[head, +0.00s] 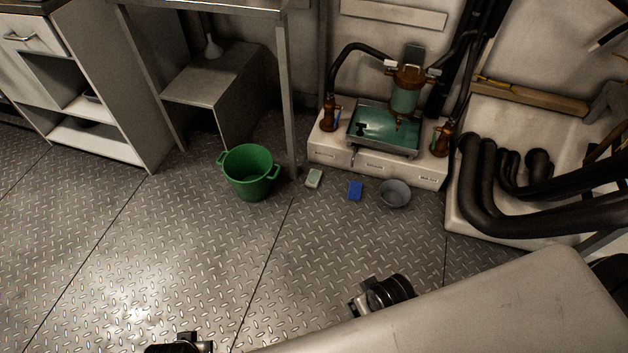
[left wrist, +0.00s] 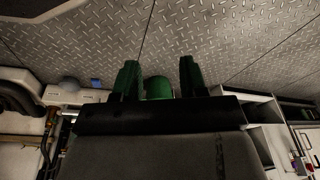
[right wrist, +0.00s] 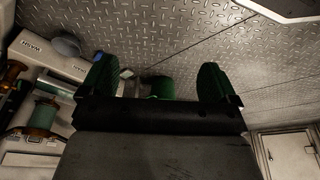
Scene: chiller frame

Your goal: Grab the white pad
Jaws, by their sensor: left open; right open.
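The white pad (head: 313,178) is a small pale block with a greenish face. It lies on the metal floor between the green bucket and a blue sponge (head: 355,190) in the head view. My right gripper (head: 356,300) is in the lower middle, well apart from the pad on the near side. Its fingers (right wrist: 157,82) are spread and empty in the right wrist view, and a small pale patch, likely the pad (right wrist: 126,73), shows by the left finger. My left gripper (head: 206,346) is at the bottom edge, partly cut off. Its fingers (left wrist: 160,76) are open and empty.
A green bucket (head: 249,172) stands left of the pad, close to a table leg (head: 288,110). A grey bowl (head: 395,193) sits right of the sponge. A white plinth (head: 378,168) with a pump and tray is behind. The floor in front is clear.

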